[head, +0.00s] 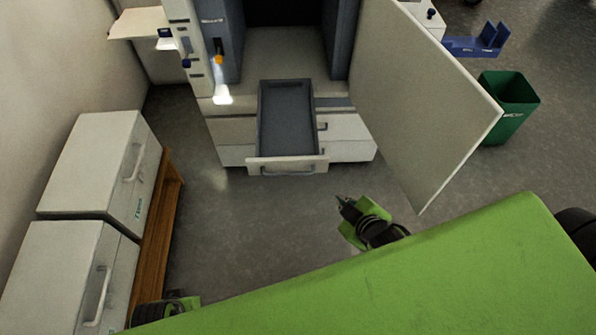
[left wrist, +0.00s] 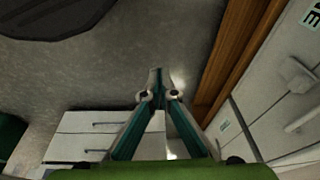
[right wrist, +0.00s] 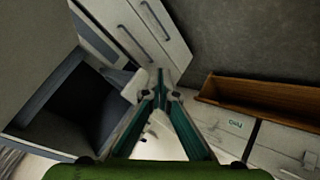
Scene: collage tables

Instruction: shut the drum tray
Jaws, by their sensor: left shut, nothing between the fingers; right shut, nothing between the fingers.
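The drum tray (head: 287,115) is a grey open drawer with a pale front panel and a bar handle. In the head view it sticks well out of the white cabinet, and its inside looks empty. My right gripper (head: 342,204) is shut and empty, to the right of and nearer than the tray's front, apart from it. Its closed fingers also show in the right wrist view (right wrist: 160,78). My left gripper (left wrist: 157,78) is shut and empty in the left wrist view; in the head view my own green body hides its fingers.
A large pale door panel (head: 420,95) stands open right of the tray. White drawer units (head: 95,165) on a wooden stand (head: 160,235) line the left wall. A green bin (head: 508,105) stands at far right. Grey floor before the tray is clear.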

